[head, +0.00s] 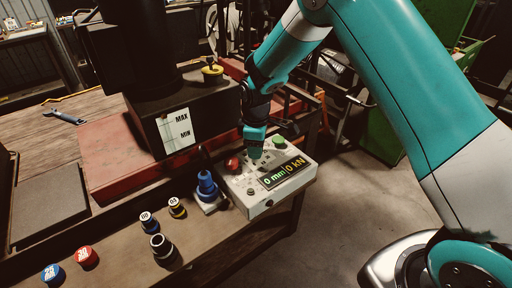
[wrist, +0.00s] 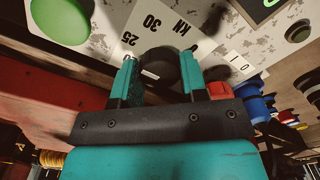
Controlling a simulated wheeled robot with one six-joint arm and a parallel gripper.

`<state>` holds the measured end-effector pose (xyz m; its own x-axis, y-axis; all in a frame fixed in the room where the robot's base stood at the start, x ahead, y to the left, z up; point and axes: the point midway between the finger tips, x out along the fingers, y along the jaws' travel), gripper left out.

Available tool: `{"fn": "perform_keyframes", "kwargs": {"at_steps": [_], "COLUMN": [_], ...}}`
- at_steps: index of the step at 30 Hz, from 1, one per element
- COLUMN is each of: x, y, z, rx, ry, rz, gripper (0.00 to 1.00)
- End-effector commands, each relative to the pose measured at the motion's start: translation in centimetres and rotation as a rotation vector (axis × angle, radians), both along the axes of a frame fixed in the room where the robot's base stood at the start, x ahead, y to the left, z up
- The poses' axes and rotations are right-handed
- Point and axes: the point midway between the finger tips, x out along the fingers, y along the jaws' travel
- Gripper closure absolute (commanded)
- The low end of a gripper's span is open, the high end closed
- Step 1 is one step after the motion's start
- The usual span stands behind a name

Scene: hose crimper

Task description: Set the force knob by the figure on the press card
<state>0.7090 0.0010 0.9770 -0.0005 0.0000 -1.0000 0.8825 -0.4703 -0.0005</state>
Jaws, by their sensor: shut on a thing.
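The force knob (wrist: 160,68) is a dark round knob on the pale, worn face of the control box (head: 238,186). My gripper (wrist: 159,72) is shut on the knob, one teal finger on each side, in the wrist view. In the head view my gripper (head: 254,152) reaches down onto the box and hides the knob. The box display (head: 284,172) reads 0 mm and 0 kN.
A green button (head: 279,142) and a red button (head: 232,163) flank my gripper. A blue stacked part (head: 207,186) stands just left of the box. Several marked dies and caps, one red (head: 87,256), stand along the bench front.

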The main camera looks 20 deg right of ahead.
Motion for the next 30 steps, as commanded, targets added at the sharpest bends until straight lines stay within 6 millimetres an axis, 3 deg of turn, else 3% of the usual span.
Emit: {"fn": "perform_keyframes", "kwargs": {"at_steps": [15, 16, 19, 30], "x": [0.07, 0.07, 0.07, 0.08], "y": [-0.05, -0.05, -0.04, -0.01], "z": [0.11, 0.11, 0.10, 0.68], "rx": [0.000, 0.000, 0.000, 0.000], "ry": [-0.002, -0.002, -0.002, -0.002], "rz": [0.018, 0.018, 0.018, 0.018], "gripper": [0.84, 0.56, 0.35, 0.35]}}
